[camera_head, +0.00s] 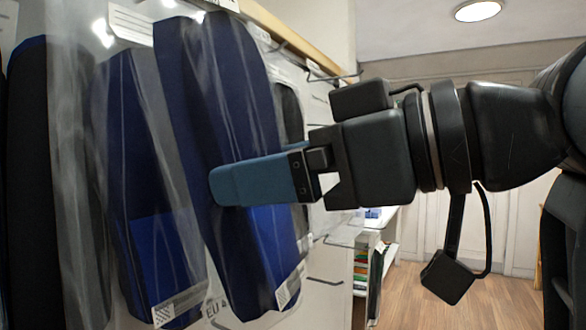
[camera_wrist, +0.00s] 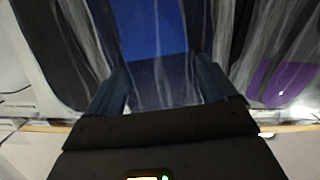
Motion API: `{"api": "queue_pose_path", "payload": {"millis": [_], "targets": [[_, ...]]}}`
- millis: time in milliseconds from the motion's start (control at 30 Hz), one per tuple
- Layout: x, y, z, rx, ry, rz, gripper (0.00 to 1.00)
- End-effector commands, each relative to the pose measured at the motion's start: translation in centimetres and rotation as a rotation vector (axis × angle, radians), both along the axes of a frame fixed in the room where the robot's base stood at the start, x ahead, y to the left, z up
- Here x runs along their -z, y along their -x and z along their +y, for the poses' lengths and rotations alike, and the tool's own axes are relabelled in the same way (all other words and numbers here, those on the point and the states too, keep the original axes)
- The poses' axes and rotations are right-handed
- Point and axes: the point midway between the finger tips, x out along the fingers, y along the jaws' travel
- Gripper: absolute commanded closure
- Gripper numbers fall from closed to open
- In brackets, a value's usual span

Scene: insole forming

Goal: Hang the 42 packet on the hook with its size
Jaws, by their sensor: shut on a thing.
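A clear packet with dark and bright blue insoles (camera_head: 222,95) hangs in front of the display wall in the head view, tilted slightly. My gripper (camera_head: 222,187) comes from the right and is shut on this packet at mid-height. In the wrist view the held packet (camera_wrist: 155,35) lies between the two fingers of my gripper (camera_wrist: 160,78). A tag below reads "EU 4", with the rest hidden.
Another blue packet (camera_head: 150,190) hangs close on the left, with a black one (camera_head: 35,180) farther left. Bare wire hooks (camera_head: 325,281) stick out of the white wall to the right. In the wrist view a purple-marked packet (camera_wrist: 283,82) is at the right.

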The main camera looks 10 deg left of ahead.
Motion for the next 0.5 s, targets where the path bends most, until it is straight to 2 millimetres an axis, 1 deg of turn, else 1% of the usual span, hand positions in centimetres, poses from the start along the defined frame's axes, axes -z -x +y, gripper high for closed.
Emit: {"api": "queue_pose_path", "payload": {"millis": [500], "targets": [[0.3,-0.8,2.2,-0.002,-0.001,0.000,0.48]]}}
